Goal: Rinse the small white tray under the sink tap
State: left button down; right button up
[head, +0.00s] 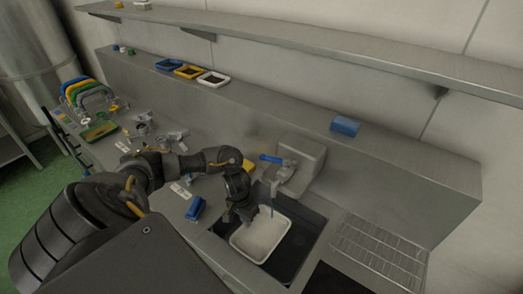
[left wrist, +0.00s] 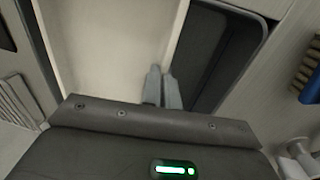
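The small white tray (head: 262,238) is inside the dark sink basin (head: 303,238). My left gripper (head: 246,214) is at the tray's left rim. In the left wrist view the gripper's two fingers (left wrist: 162,88) are close together with the edge of the white tray (left wrist: 105,45) at them, so it looks shut on the rim. The tap (head: 287,170), with a blue lever (head: 269,158), stands behind the sink. A thin bluish line hangs from it over the tray's back edge; I cannot tell whether it is water. My right gripper is not in view.
A blue brush (head: 195,208) lies left of the sink. A wire drainer (head: 380,250) is at the right. A blue block (head: 345,126) and three small trays (head: 190,71) are on the back ledge. A rack (head: 85,93) of coloured items stands far left.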

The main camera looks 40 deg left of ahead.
pick_arm(q)
jog(key=s+a, duration=0.1)
jog(key=s, duration=0.6)
jog(key=shift+a, duration=0.35)
jog(key=shift+s+r, duration=0.1)
jog(key=shift+r, duration=0.05)
dwell(1.1)
jog(key=s+a+r, duration=0.1)
jog(key=s+r, duration=0.3)
jog(key=shift+s, duration=0.35)
jog(key=shift+d+f, duration=0.1)
